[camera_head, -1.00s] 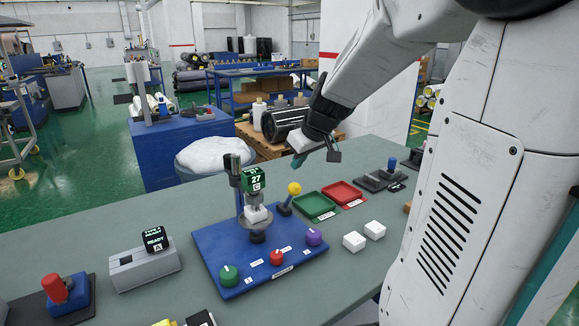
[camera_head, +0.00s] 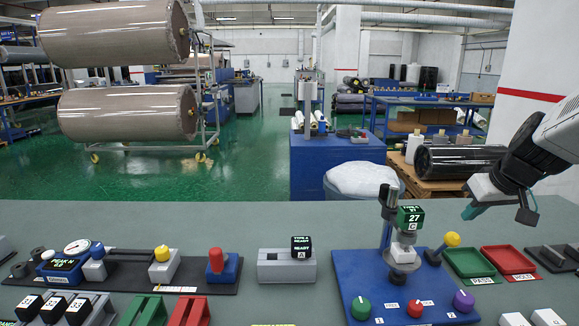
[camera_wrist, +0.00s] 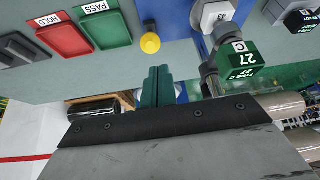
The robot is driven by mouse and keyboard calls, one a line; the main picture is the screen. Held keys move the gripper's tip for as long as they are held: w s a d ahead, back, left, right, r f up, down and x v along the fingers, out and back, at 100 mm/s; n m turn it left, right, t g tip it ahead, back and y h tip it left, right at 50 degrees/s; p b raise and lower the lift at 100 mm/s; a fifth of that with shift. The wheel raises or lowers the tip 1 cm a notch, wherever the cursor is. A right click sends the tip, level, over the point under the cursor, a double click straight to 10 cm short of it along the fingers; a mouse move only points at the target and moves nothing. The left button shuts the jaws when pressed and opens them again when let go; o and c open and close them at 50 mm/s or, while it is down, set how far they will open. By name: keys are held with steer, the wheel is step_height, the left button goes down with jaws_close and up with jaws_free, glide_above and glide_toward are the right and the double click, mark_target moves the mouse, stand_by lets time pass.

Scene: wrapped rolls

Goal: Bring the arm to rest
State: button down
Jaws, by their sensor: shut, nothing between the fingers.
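My gripper (camera_head: 470,212) hangs in the air at the right of the head view, above the far part of the bench and behind the red and green trays. Its teal fingers are together and hold nothing. In the wrist view my gripper (camera_wrist: 157,72) shows the closed fingers pointing at the bench, apart from everything. My arm comes in from the right edge of the head view. The test stand (camera_head: 390,235) on the blue base carries a green block marked 27 and C, with a white piece below it. It stands left of my gripper.
The green PASS tray (camera_head: 468,262) and red HOLD tray (camera_head: 507,260) lie below my gripper. A yellow-knobbed lever (camera_head: 451,240) stands close by. A READY device (camera_head: 287,267) and several coloured controls line the bench. The bench's far left strip is clear.

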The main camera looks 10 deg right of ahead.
steer(key=s+a+g, duration=0.4)
steer(key=s+a, duration=1.4)
steer(key=s, duration=0.4)
steer(key=shift+a+f+g, duration=0.3)
steer(key=shift+a+f, duration=0.1)
steer(key=shift+s, duration=0.1)
